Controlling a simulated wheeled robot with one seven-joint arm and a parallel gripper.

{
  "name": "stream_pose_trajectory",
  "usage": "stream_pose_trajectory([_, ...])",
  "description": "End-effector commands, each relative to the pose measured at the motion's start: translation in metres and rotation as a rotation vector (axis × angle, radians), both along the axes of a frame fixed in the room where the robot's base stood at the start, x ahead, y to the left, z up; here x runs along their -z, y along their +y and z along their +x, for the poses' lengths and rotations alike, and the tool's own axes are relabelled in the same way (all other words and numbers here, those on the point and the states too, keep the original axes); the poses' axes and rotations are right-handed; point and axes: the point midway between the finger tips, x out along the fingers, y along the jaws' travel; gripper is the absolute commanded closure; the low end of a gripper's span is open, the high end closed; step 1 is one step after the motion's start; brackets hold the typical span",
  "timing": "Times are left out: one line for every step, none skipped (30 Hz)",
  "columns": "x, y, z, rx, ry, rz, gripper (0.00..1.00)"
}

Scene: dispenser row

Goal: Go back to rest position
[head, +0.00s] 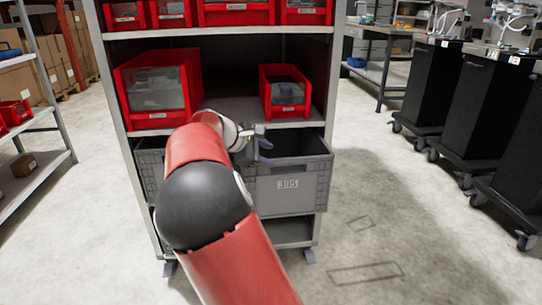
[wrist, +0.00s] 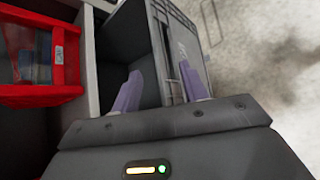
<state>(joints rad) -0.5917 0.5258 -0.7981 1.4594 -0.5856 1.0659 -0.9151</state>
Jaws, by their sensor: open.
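My gripper (head: 262,146) is at the end of my red arm, in front of the shelf unit and over the grey crate (head: 288,190) on the lower shelf. I cannot tell whether a finger touches the crate. My arm hides part of the crate's left side in the head view.
Red bins stand on the shelf above: a large one (head: 158,88) at left and a smaller one (head: 286,92) at right. The shelf unit's right post (head: 334,70) is close by. Black carts (head: 428,85) stand at right. Open floor (head: 400,220) lies between them and the unit.

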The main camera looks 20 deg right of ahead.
Motion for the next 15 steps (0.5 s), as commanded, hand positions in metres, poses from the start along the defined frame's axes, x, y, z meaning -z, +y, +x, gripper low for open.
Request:
stream_pose_trajectory([-0.0001,0.0002,0.0,0.0,0.0,0.0,0.56])
stream_pose_trajectory([0.0,0.0001,0.0,0.0,0.0,0.0,0.56])
stream_pose_trajectory([0.0001,0.0001,0.0001,0.0,0.0,0.0,0.56])
stream_pose_trajectory([0.0001,0.0001,0.0001,0.0,0.0,0.0,0.56])
stream_pose_trajectory([0.0001,0.0001,0.0001,0.0,0.0,0.0,0.56])
stream_pose_trajectory([0.0001,0.0,0.0001,0.0,0.0,0.0,0.56])
stream_pose_trajectory([0.0001,0.0,0.0001,0.0,0.0,0.0,0.56])
stream_pose_trajectory([0.0001,0.0,0.0001,0.0,0.0,0.0,0.56])
stream_pose_trajectory([0.0002,-0.0001,0.0001,0.0,0.0,0.0,0.56])
stream_pose_trajectory([0.0002,-0.0001,0.0001,0.0,0.0,0.0,0.56])
stream_pose_trajectory([0.0002,-0.0001,0.0,0.0,0.0,0.0,0.56])
stream_pose_trajectory([0.0003,-0.0004,-0.0006,0.001,-0.001,0.003,0.56])
stream_pose_trajectory([0.0005,-0.0012,-0.0019,0.005,-0.004,0.01,0.56])
stream_pose_trajectory([0.0011,-0.0022,-0.0042,0.01,-0.009,0.022,0.56])
stream_pose_trajectory([0.0023,-0.0042,-0.0088,0.022,-0.02,0.047,0.56])
